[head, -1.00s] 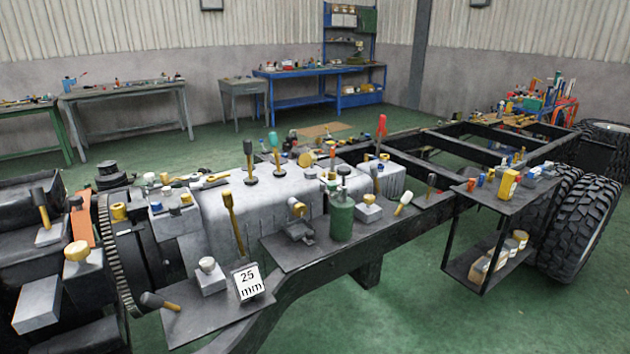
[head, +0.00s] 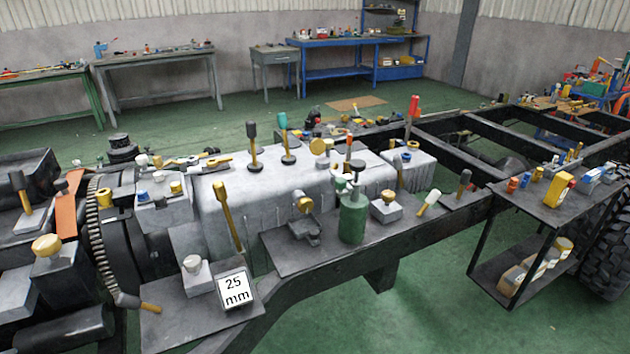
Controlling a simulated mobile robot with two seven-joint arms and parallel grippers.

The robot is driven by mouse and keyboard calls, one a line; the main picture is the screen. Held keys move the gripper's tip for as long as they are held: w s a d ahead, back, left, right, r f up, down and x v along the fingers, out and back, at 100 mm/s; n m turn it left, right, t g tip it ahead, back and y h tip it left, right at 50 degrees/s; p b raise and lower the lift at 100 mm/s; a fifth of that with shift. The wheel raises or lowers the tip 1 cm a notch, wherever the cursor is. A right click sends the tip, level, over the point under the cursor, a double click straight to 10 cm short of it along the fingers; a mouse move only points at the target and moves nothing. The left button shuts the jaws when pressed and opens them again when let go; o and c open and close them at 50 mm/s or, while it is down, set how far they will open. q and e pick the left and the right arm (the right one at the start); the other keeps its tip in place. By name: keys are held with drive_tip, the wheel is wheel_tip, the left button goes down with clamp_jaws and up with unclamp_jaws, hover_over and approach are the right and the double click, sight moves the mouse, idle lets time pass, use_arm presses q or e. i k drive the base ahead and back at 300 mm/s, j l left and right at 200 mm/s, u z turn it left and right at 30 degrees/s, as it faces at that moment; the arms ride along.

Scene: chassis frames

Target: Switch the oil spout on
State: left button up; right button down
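A green canister (head: 353,217) with a valve-like fitting on top stands upright on a dark plate on the side of the chassis, in the middle of the head view. A small grey bracket with a round yellow knob (head: 305,204) sits just left of it. Grey blocks with knobs (head: 386,207) and several levers, such as a yellow one (head: 222,203), stand around it. No part is clearly marked as the oil spout, so I cannot tell which one it is or how it is set. Neither of my grippers is in view.
The chassis frame (head: 500,148) runs to the back right. A "25 mm" sign (head: 236,290) stands at the front plate. A two-level side shelf (head: 540,205) holds bottles and boxes, with a big tyre (head: 610,250) beyond. Green floor (head: 430,300) is free in front.

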sight(338, 175)
drive_tip(key=i+l+u, duration=0.4)
drive_tip(key=l+u, duration=0.2)
drive_tip(key=i+l+u, duration=0.25)
drive_tip(key=l, duration=0.2)
drive_tip(key=k+j, duration=0.05)
drive_tip(key=k, duration=0.05)
